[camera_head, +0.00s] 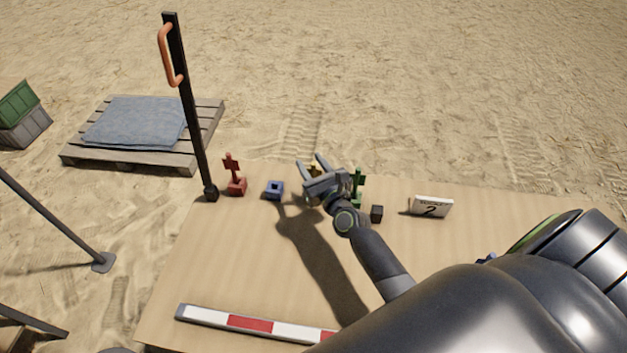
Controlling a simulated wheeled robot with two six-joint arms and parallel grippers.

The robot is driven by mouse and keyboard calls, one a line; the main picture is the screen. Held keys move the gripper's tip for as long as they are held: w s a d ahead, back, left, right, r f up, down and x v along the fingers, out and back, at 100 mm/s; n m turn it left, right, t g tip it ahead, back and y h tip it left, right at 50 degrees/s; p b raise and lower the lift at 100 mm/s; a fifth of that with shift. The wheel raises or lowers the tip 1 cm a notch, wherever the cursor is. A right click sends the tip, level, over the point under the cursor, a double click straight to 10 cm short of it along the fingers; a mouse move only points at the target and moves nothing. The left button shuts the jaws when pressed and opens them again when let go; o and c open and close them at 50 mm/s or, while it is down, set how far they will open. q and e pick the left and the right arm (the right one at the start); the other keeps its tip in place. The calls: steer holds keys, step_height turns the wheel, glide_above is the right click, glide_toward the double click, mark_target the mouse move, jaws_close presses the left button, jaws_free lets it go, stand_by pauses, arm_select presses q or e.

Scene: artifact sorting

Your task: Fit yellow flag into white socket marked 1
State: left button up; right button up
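My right gripper (313,162) is over the far part of the table, with its two fingers apart and pointing away from me. A small yellow piece (314,169), likely the yellow flag, shows between the fingertips. Most of it is hidden by the gripper, and I cannot tell whether the fingers touch it. No white socket marked 1 is seen; the white sign (432,207) at the right reads 2. My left gripper is not in view.
A red flag (232,165) stands in a red base, left of an open blue socket (275,190). A green flag (358,182) and a dark cube (377,214) are right of the gripper. A black post (190,105) rises at the left corner. A red-white bar (250,324) lies in front.

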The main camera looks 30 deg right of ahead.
steer(key=shift+w, duration=0.5)
steer(key=shift+s, duration=0.1)
jaws_close()
